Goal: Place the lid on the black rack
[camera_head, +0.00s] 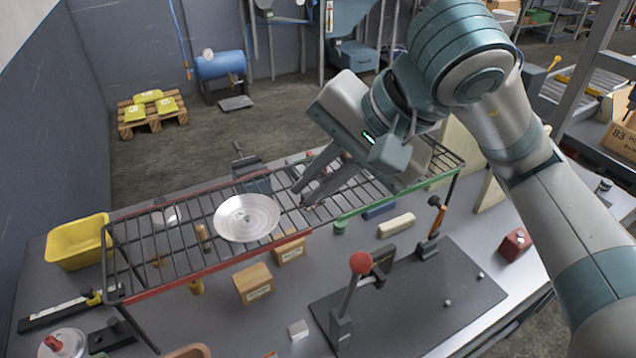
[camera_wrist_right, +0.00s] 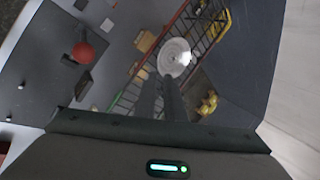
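The lid (camera_head: 246,219) is a shiny silver round disc. It lies about flat on the wire rack (camera_head: 178,278), on the part with the red edge. The rack has black bars, with a red edge on the left part and a green edge on the right part. My right gripper (camera_head: 301,197) is just right of the lid, above the rack, with its two fingers apart and nothing between them. In the right wrist view, the lid (camera_wrist_right: 174,57) shows beyond the fingertips (camera_wrist_right: 160,82), apart from them. My left gripper is not in view.
A yellow bin (camera_head: 77,243) stands at the rack's left end. A lever with a red ball (camera_head: 360,263) rises from a dark plate (camera_head: 425,305) in front. The dark plate's right part is mostly clear.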

